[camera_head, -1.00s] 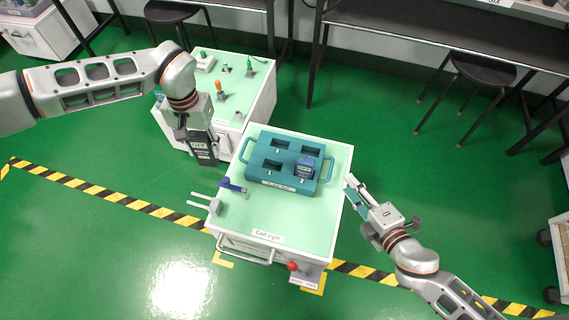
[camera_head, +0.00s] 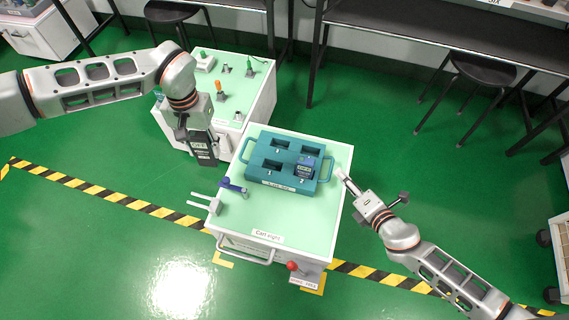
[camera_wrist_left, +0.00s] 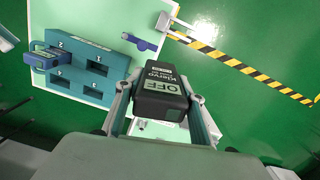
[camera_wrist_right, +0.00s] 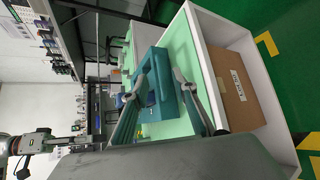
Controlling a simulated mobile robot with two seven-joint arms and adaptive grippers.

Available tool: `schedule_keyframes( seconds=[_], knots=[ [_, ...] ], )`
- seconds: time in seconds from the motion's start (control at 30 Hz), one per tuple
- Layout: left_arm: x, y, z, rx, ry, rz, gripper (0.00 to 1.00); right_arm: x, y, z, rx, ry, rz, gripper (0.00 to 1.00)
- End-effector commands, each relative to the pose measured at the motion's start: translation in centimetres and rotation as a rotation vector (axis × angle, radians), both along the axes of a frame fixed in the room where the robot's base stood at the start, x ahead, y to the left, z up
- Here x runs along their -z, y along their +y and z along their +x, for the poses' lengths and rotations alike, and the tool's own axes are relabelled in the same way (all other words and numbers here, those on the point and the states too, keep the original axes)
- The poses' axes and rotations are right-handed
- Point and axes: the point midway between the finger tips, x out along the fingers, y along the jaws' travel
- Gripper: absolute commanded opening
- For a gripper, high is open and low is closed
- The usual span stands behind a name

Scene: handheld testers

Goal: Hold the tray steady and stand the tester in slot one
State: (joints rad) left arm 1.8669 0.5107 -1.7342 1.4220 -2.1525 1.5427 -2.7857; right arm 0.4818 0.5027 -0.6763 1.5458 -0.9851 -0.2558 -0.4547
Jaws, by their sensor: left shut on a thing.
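The teal tray (camera_head: 258,170) lies flat on the cart top, with a handle at each end. A blue tester (camera_head: 305,168) stands in its front right slot; three other slots look empty. My right gripper (camera_head: 343,174) is open just right of the tray's right handle (camera_head: 326,168). In the right wrist view its fingers are spread before the tray (camera_wrist_right: 158,85).
A blue object (camera_head: 232,186) and a pronged grey fixture (camera_head: 207,205) are at the cart's left edge. A red knob (camera_head: 292,266) is at its front. A second cart (camera_head: 205,78) with small tools stands behind left. The cart top (camera_head: 280,218) before the tray is clear.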

Motion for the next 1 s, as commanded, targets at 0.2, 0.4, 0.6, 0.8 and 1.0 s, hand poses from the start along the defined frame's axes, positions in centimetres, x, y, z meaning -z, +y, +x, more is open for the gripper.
schedule_keyframes(
  seconds=[0.2, 0.4, 0.6, 0.8, 1.0],
  knots=[
    [-0.1, 0.0, 0.0, 0.000, -0.001, 0.000, 0.14, 0.8, 0.7, 1.8, 0.002, 0.000, 0.002, 0.28],
    [-0.1, 0.0, 0.0, 0.000, -0.001, 0.000, 0.14, 1.5, 1.4, 3.3, 0.001, 0.001, 0.002, 0.28],
    [-0.1, 0.0, 0.0, 0.000, -0.001, 0.000, 0.14, 2.1, 1.8, 4.8, 0.002, -0.002, 0.001, 0.28],
    [-0.1, 0.0, 0.0, 0.000, -0.001, 0.000, 0.14, 2.5, 2.2, 5.6, 0.001, -0.001, 0.002, 0.28],
    [-0.1, 0.0, 0.0, 0.000, -0.001, 0.000, 0.14, 2.6, 2.3, 5.8, 0.000, 0.000, 0.002, 0.28]
  ],
)
